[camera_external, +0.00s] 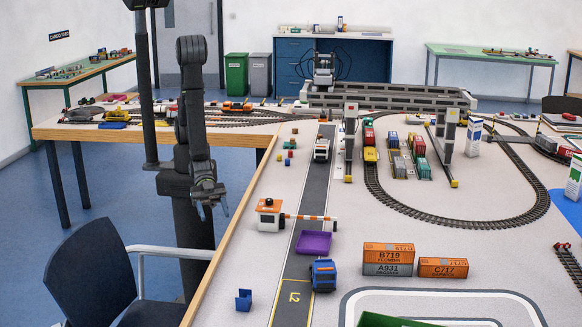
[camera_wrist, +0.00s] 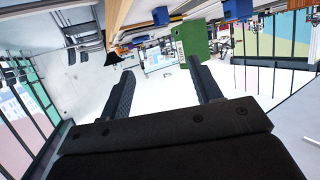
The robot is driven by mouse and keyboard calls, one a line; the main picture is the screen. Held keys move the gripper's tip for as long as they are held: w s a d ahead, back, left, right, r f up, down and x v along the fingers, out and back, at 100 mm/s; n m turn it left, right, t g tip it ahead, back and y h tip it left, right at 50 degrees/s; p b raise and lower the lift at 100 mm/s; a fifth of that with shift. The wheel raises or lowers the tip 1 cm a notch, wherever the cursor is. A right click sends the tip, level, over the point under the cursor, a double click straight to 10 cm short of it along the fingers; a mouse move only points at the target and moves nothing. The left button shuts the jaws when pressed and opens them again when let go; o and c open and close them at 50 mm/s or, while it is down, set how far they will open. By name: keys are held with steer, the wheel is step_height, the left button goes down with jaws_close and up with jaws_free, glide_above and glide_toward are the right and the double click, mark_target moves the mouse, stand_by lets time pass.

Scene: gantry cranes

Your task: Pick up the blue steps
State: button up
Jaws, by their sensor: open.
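The blue steps (camera_external: 243,300) are a small blue stepped block on the pale table at the near left, close to its wooden edge. My gripper (camera_external: 211,206) is open and empty. It hangs in the air off the table's left edge, above and to the left of the steps, well apart from them. In the wrist view my two dark fingers (camera_wrist: 161,68) are spread with nothing between them. A small blue shape (camera_wrist: 160,16) shows at the top of the wrist view; I cannot tell whether it is the steps.
A purple tray (camera_external: 313,243) and a blue truck (camera_external: 323,275) stand to the right of the steps. A white barrier house (camera_external: 269,214) with a striped arm stands behind. Orange and grey containers (camera_external: 388,259) are further right. A chair (camera_external: 90,270) stands left of the table.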

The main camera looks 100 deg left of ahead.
steer(key=m+g+y, duration=0.6)
steer(key=g+y, duration=0.1)
steer(key=y, duration=0.1)
glide_toward(245, 290)
steer(key=x, duration=0.3)
steer(key=a+x, duration=0.1)
steer(key=x, duration=0.1)
steer(key=shift+s+d+f, duration=0.1)
steer(key=shift+s+f, duration=0.1)
steer(key=shift+x, duration=2.65)
steer(key=shift+w+d+r, duration=0.1)
steer(key=shift+w+d, duration=0.05)
steer(key=shift+d, duration=0.05)
steer(key=c, duration=1.1)
